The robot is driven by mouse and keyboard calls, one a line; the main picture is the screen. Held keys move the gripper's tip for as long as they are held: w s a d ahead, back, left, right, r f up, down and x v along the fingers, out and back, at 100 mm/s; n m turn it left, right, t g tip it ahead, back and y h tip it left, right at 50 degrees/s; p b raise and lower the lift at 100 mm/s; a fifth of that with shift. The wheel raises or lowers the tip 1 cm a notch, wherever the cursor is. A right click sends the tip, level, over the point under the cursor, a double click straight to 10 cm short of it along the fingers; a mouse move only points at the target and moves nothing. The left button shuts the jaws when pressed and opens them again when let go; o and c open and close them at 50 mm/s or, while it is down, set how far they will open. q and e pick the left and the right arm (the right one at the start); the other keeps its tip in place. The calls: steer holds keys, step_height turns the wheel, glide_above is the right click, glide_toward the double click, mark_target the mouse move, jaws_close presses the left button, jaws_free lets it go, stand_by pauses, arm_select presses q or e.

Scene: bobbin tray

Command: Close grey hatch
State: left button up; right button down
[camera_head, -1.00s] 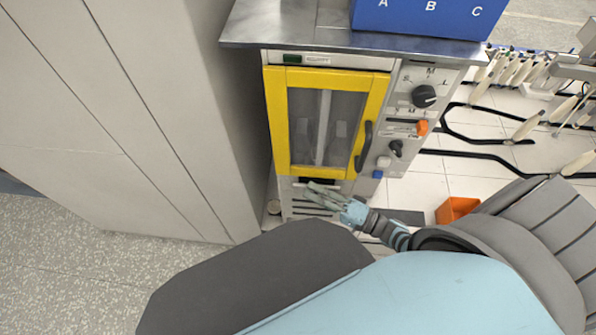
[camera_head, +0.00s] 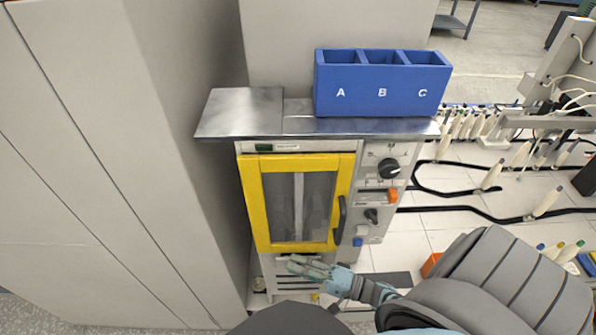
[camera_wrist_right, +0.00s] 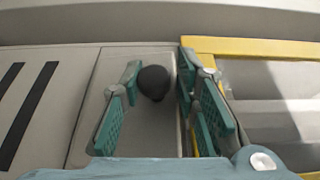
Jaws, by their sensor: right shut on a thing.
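The grey hatch (camera_wrist_right: 112,62) is a plain panel in the right wrist view, between a slotted panel and the yellow-framed door. A round black knob (camera_wrist_right: 154,82) stands out from it. My right gripper (camera_head: 296,266) is just below the yellow door in the head view, in front of the machine's lower front. In the right wrist view its green-padded fingers (camera_wrist_right: 158,98) stand on either side of the knob, shut on it. The hand hides most of the hatch in the head view, and I cannot tell how far open the hatch is. My left gripper is out of view.
The yellow-framed door (camera_head: 252,200) with its dark handle (camera_head: 340,218) is right above the hand. Dials (camera_head: 389,168) and buttons line the machine's right side. A blue bin (camera_head: 382,100) stands on the metal top (camera_head: 240,112). A tall grey cabinet (camera_head: 150,150) closes off the left.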

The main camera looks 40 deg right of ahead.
steer(key=shift+d+f, duration=0.1)
stand_by(0.8)
steer(key=c, duration=1.4)
jaws_free()
steer(key=shift+w, duration=0.15)
